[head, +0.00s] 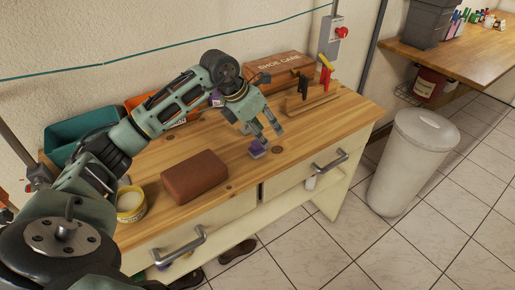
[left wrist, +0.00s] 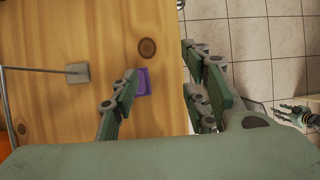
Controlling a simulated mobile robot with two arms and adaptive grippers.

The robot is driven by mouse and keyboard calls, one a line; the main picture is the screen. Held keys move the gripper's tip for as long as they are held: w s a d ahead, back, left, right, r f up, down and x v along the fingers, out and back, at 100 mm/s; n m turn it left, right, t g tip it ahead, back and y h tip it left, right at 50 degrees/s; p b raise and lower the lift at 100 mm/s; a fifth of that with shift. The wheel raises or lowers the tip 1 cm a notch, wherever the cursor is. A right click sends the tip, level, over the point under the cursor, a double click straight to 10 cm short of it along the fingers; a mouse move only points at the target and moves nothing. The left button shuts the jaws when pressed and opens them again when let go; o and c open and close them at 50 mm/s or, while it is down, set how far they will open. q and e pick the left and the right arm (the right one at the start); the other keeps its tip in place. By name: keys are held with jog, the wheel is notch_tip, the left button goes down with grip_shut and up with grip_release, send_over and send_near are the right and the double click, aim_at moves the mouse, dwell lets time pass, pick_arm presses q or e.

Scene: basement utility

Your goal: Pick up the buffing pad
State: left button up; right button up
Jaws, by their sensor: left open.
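A small purple block, which looks like the buffing pad (head: 257,149), lies on the wooden workbench (head: 232,150) near its front edge. It also shows in the left wrist view (left wrist: 144,82), beside one of my fingertips and partly hidden by it. My left gripper (head: 267,132) is open and empty, fingers pointing down, just above and behind the purple block. In the left wrist view its fingers (left wrist: 163,78) are spread apart, one by the block and one past the bench edge. My right gripper (left wrist: 297,114) shows small at the right of that view; its jaw state is unclear.
A brown brick-like block (head: 194,176) and a yellow-rimmed tin (head: 131,203) lie left of the pad. A shoe care box (head: 279,68) and a wooden holder with tools (head: 311,97) stand behind. A teal bin (head: 75,136) is at left. A trash can (head: 411,165) stands right.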

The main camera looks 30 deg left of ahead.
aim_at(256, 141)
pick_arm(q)
jog(key=shift+g+y, duration=0.3)
jog(key=shift+y, duration=0.3)
jog(key=a+f+p, duration=0.1)
jog(key=f, duration=0.1)
jog(key=a+f+p, duration=0.1)
jog(key=f, duration=0.1)
jog(key=w+a+f+p, duration=0.1)
jog(key=f, duration=0.1)
jog(key=shift+a+f, duration=0.15)
jog(key=shift+f, duration=0.2)
jog(key=shift+w+f, duration=0.15)
jog(key=shift+f, duration=0.1)
jog(key=c, duration=1)
jog(key=shift+r, duration=0.15)
jog(key=shift+r+b, duration=0.4)
jog(key=shift+r, duration=0.1)
notch_tip(256, 141, up, 3)
jog(key=shift+w+f+b, duration=0.1)
jog(key=shift+b, duration=0.55)
jog(key=s+d+r+b, duration=0.1)
jog(key=s+d+r, duration=0.1)
jog(key=d, duration=0.3)
jog(key=s+d+r+b, duration=0.1)
jog(key=s+d+r, duration=0.2)
jog(key=d+r, duration=0.2)
jog(key=shift+d+b, duration=0.4)
